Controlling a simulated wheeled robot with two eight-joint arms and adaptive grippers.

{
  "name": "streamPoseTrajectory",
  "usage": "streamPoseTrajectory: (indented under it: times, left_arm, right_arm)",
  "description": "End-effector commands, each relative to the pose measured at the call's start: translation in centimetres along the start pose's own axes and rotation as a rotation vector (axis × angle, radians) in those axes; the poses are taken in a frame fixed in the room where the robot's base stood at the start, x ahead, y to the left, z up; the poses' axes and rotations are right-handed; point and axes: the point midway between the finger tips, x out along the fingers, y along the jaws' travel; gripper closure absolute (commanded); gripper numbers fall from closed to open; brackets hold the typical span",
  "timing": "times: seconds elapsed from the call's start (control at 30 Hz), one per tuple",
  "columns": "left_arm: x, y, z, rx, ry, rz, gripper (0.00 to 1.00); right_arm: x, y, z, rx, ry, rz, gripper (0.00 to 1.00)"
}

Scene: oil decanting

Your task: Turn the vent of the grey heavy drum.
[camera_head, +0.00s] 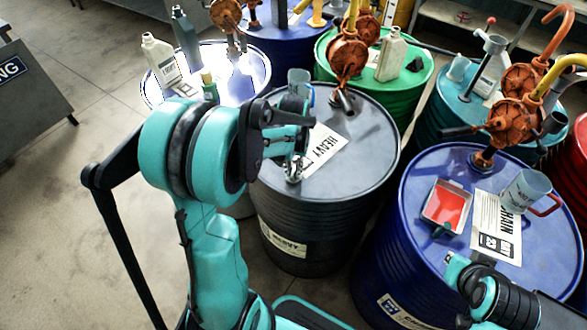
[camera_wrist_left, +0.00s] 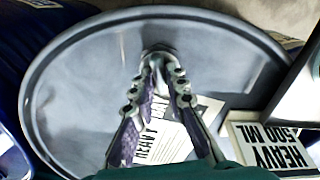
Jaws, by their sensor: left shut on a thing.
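The grey heavy drum (camera_head: 362,168) stands upright in the middle of the head view, with a HEAVY label on its top. My left gripper (camera_head: 293,174) is over the near-left part of the lid. Its fingers meet in the left wrist view (camera_wrist_left: 158,68), shut on the small metal vent (camera_wrist_left: 157,50) near the rim. The fingers hide most of the vent. My right arm shows at the lower right of the head view, by the blue drum; its fingers cannot be made out.
A rust-red pump (camera_head: 347,55) rises from the grey drum's far side. A grey-blue cup (camera_head: 299,80) is beyond my gripper. The blue drum (camera_head: 425,210) at right carries a red-lined tray (camera_head: 447,207) and a jug (camera_head: 525,190). Other drums crowd behind; floor at left is clear.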

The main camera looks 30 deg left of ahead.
Motion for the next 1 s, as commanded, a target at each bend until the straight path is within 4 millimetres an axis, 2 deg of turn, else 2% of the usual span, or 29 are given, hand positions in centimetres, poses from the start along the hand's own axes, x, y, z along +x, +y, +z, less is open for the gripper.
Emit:
streamPoseTrajectory:
  times: [0.4, 0.97, 1.0]
  left_arm:
    - [0.01, 0.02, 0.02, 0.185, 0.0, 0.0, 1.0]
    - [0.01, 0.02, 0.01, 0.21, 0.0, 0.0, 1.0]
    - [0.01, 0.02, 0.01, 0.21, 0.0, 0.0, 0.76]
  right_arm:
    - [0.02, 0.0, 0.02, 0.0, 0.0, 0.0, 1.0]
    - [0.02, 0.0, 0.02, 0.0, 0.0, 0.0, 1.0]
    - [0.02, 0.0, 0.01, 0.0, 0.0, 0.0, 1.0]
